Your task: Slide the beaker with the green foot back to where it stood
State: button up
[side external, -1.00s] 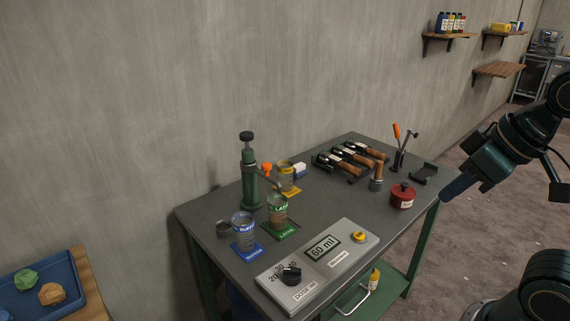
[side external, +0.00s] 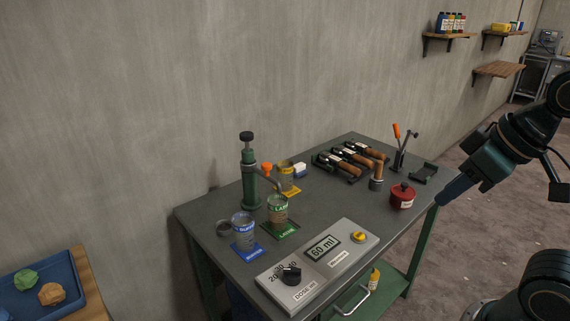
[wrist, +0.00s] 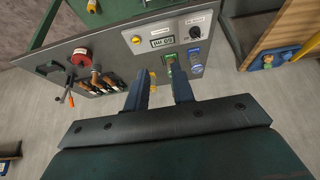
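The beaker with the green foot (side external: 277,212) stands upright under the spout of the green pump dispenser (side external: 249,180), at the rear of the green mat (side external: 287,232). In the wrist view the green mat (wrist: 169,57) shows between and beyond the fingers, and the beaker is hard to make out. My gripper (side external: 440,201) hangs off the right edge of the bench, well away from the beaker and touching nothing. In the wrist view my gripper (wrist: 159,78) has its two fingers apart with nothing held between them.
A blue-labelled beaker (side external: 243,230) is left of the green one, a yellow one (side external: 286,178) behind. The control box (side external: 316,268) reading 60 ml lies in front. A red pot (side external: 402,196) and wooden-handled tools (side external: 352,158) occupy the bench's right. Mid-bench is clear.

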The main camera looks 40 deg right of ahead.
jog(key=o, duration=0.7)
jog(key=shift+w, duration=0.35)
jog(key=o, duration=0.3)
jog(key=shift+w+a+r+n, duration=0.1)
jog(key=shift+w+a+n, duration=0.05)
jog(key=shift+w+n, duration=0.15)
jog(key=shift+o, duration=0.2)
jog(key=w+f+n+y, duration=0.2)
jog(key=w+f+n, duration=0.15)
jog(key=w, duration=0.75)
jog(key=w+f+n+y, duration=0.2)
jog(key=w+n+y, duration=0.15)
jog(key=w, duration=0.75)
jog(key=w+d+f+n+y, duration=0.2)
jog(key=w+d+f+y, duration=0.1)
jog(key=w+f, duration=0.5)
jog(key=n+t+y, duration=0.1)
jog(key=t+y, duration=0.1)
send_near(272, 208)
jog(key=d, duration=0.4)
jog(key=shift+s+d+f+t, duration=0.15)
jog(key=shift+s+f+t, duration=0.15)
jog(key=shift+s+f, duration=0.05)
jog(key=shift+x, duration=6.9)
